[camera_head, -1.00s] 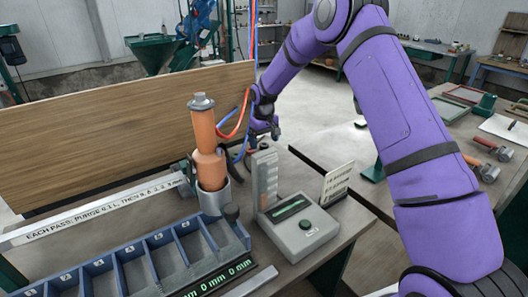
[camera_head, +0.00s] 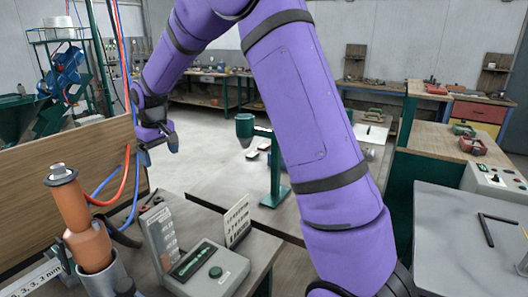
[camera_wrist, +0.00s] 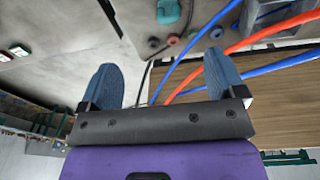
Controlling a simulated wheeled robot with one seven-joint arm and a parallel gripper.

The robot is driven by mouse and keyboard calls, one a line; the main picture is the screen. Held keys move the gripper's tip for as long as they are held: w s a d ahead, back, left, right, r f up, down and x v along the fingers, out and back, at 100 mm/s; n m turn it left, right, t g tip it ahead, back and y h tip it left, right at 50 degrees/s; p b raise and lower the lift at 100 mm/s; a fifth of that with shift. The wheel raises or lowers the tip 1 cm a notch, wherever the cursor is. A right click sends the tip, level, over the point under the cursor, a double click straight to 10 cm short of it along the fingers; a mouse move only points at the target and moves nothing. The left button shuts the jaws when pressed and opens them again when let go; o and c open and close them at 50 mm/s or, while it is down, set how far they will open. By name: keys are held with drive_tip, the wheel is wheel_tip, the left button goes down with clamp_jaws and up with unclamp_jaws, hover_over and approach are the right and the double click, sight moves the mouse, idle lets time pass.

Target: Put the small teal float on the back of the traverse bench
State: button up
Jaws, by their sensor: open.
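My gripper (camera_head: 160,143) hangs open and empty above the back of the bench, beside the red and blue hoses. In the wrist view its two blue fingers (camera_wrist: 163,66) are spread with nothing between them. The bench that I take for the traverse bench (camera_head: 187,208) bears the orange spray unit and a rail. I see no certain float in the head view.
The orange spray unit (camera_head: 88,243) stands in a grey cup before the wooden board (camera_head: 25,168). A green stand (camera_head: 275,165) rises behind. A grey table (camera_head: 445,225) is at right.

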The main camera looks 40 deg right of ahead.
drive_tip(key=s+d+r+m+t, duration=0.1)
drive_tip(key=s+d+r, duration=0.1)
drive_tip(key=s+r, duration=0.65)
drive_tip(key=s+d+r+t, duration=0.1)
drive_tip(key=s+r, duration=0.4)
drive_tip(key=s, duration=0.6)
drive_tip(key=s+d+m+t, duration=0.2)
drive_tip(key=s, duration=1.9)
drive_tip(key=shift+f, duration=0.4)
